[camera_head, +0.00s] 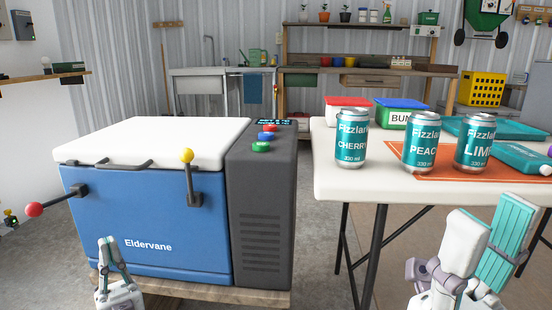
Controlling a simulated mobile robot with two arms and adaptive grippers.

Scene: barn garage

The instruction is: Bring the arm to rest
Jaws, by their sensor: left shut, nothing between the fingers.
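My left gripper (108,243) is at the lower left, in front of the blue cooler's front face. Its fingers are together and hold nothing. My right gripper (492,210) is at the lower right, in front of the white table. Its two fingers stand apart, one showing a teal pad, with nothing seen between them.
The blue cooler (150,225) has a white lid, a red-knobbed lever (34,209) and a yellow-knobbed lever (187,156). The white table (335,180) bears a cherry can (351,140), a peach can (421,145) and a lime can (474,142). Floor shows between cooler and table.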

